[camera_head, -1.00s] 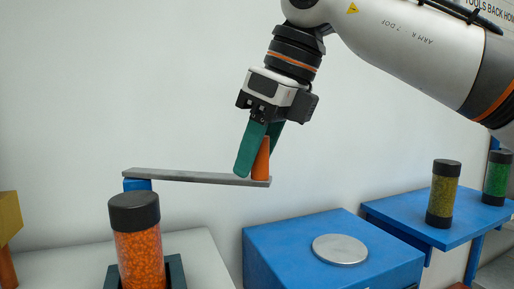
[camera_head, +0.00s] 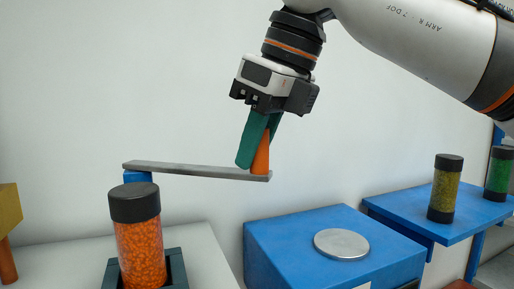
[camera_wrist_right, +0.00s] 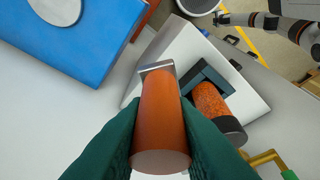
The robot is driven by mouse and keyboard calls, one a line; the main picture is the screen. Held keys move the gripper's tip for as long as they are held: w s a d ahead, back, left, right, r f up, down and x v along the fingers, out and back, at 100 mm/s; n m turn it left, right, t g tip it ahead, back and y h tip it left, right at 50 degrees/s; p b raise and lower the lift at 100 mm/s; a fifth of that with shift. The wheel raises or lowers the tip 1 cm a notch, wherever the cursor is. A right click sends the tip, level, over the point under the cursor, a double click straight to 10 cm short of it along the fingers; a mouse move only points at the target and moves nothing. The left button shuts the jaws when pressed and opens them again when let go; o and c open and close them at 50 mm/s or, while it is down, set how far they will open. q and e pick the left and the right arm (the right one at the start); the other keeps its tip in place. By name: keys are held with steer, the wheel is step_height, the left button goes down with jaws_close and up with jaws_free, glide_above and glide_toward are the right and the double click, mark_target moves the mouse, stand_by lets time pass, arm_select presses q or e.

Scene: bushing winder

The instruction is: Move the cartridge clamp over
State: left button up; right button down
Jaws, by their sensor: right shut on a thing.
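The cartridge clamp is a flat grey bar (camera_head: 195,171) on a blue post (camera_head: 138,178), with an upright orange handle (camera_head: 261,156) at its right end. My right gripper (camera_head: 256,150) has its green fingers shut on this handle, which also fills the middle of the right wrist view (camera_wrist_right: 160,115). The cartridge (camera_head: 140,250), filled with orange grains and black-capped, stands upright in a dark holder (camera_head: 176,272). The bar's right end is to the right of the cartridge, not over its cap. My left gripper is not in view.
A blue box (camera_head: 290,245) with a round silver disc (camera_head: 341,243) on top stands right of the cartridge bench (camera_head: 205,255). A blue shelf (camera_head: 420,222) at the right holds a yellow-green cartridge (camera_head: 445,188) and a green one (camera_head: 498,175). A yellow block (camera_head: 9,212) is at the left edge.

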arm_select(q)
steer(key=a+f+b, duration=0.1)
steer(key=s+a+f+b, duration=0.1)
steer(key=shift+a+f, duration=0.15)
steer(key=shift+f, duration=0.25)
arm_select(e)
steer(key=s+a+m+t+h, duration=0.1)
steer(key=s+a+m, duration=0.3)
steer(key=s+a, duration=0.7)
steer(key=shift+s+m+t, duration=0.3)
steer(key=shift+s+m, duration=0.1)
steer(key=shift+s, duration=0.5)
steer(key=shift+r, duration=0.1)
steer(key=c, duration=1.2)
jaws_free()
steer(key=shift+c, duration=0.2)
